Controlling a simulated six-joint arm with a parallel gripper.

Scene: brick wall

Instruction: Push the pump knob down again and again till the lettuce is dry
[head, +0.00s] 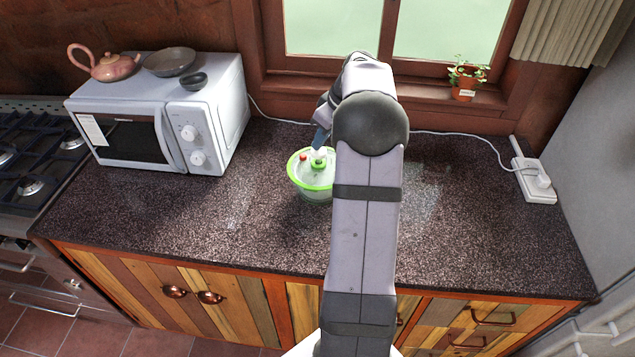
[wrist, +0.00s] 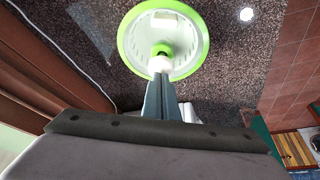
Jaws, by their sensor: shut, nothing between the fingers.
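The salad spinner (head: 303,181) stands on the counter, partly behind my arm in the head view. It has a bright green rim and a pale, clear lid, and its lid fills the upper middle of the wrist view (wrist: 135,42). The pump knob (wrist: 159,64) is white with a green base at the lid's centre. My gripper (head: 321,138) is shut and empty, pointing down over the knob. In the wrist view its fingertips (wrist: 160,78) are at the knob, seemingly touching or just above it; I cannot tell which. No lettuce can be made out.
A white microwave (head: 170,115) stands at the left with a pink teapot (head: 108,65) and bowls on top. A power strip (head: 533,180) and its white cable lie at the right and back. A potted plant (head: 464,85) is on the sill. The counter around the spinner is clear.

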